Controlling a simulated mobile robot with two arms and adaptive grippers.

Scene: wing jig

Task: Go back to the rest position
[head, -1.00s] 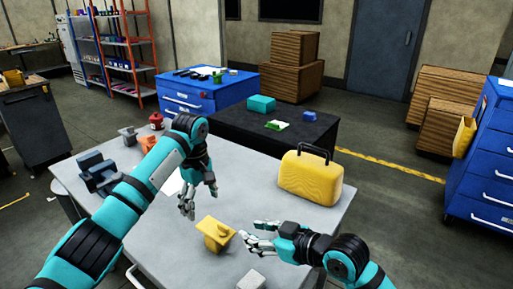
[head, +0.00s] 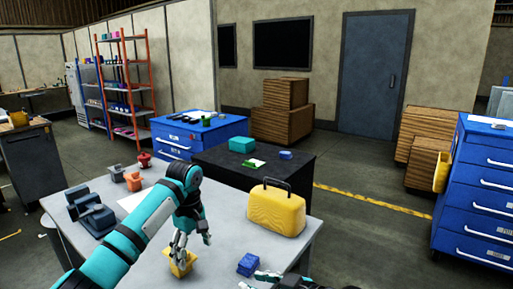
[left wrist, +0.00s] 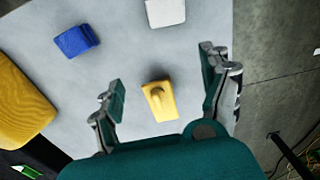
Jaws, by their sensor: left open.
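My left gripper (head: 190,240) is over the grey table (head: 222,208) with its fingers apart and nothing between them. A yellow part with a raised knob (head: 180,268) lies on the table just below it, partly hidden by the fingers. In the left wrist view, the yellow part (left wrist: 160,102) appears between the open fingers of the left gripper (left wrist: 161,70), apart from both. My right gripper (head: 272,277) shows only in part at the bottom edge of the head view, so its opening cannot be judged.
A blue block (head: 248,263) lies near my right gripper. A yellow case (head: 275,210) stands at the table's right side. A white block (left wrist: 165,12) shows in the left wrist view. Grey (head: 92,215) and orange (head: 133,181) items stand at the left. A black table (head: 225,173) adjoins behind.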

